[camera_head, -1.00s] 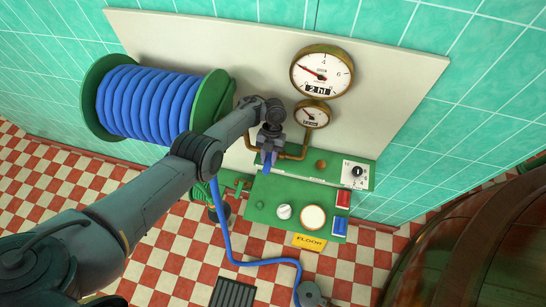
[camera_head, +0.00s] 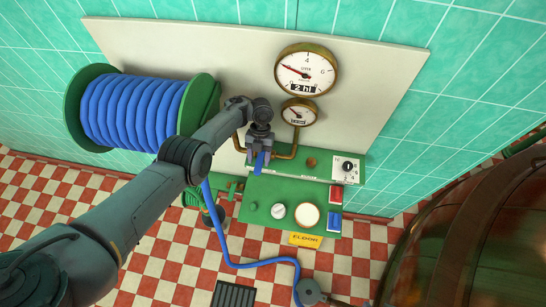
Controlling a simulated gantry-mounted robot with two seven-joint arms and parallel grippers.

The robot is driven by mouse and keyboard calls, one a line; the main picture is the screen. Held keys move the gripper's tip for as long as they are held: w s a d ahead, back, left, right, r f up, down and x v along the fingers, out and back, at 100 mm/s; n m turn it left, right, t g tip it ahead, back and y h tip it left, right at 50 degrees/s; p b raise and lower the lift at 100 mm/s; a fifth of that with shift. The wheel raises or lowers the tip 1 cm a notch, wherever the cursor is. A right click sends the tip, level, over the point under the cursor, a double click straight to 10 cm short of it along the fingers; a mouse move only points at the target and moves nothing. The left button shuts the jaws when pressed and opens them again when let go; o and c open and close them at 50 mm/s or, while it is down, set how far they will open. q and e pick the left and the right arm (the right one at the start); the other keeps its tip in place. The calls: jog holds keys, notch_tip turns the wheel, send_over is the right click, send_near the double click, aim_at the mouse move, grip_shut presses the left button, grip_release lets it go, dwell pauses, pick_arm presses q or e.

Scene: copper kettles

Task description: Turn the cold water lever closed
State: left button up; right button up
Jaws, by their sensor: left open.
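The cold water lever (camera_head: 259,164) is a small blue handle in front of the copper pipe below the gauges, pointing down in the picture. My left gripper (camera_head: 261,150) is open at the lever's upper end, with its dark fingers close around or just above it. I cannot tell whether they touch the lever. The gripper and wrist hide the lever's pivot and part of the pipe. My right gripper is out of view.
A blue hose reel (camera_head: 134,112) stands left of my forearm. Two brass gauges (camera_head: 306,70) (camera_head: 299,112) are on the white panel (camera_head: 375,75). A green control box (camera_head: 255,192) lies below. A blue hose (camera_head: 226,240) runs across the floor. A copper kettle (camera_head: 470,250) fills the lower right.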

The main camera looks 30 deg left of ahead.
aim_at(260, 161)
pick_arm(q)
jog(key=r, duration=0.1)
jog(key=r+p, duration=0.1)
jog(key=r, duration=0.2)
jog(key=shift+d+r+p, duration=0.15)
jog(key=shift+d+p, duration=0.1)
jog(key=shift+p, duration=0.1)
jog(key=d+r+p, duration=0.4)
jog(key=d+r, duration=0.2)
jog(key=d, duration=0.5)
jog(key=shift+s, duration=0.2)
jog(key=shift+s, duration=0.1)
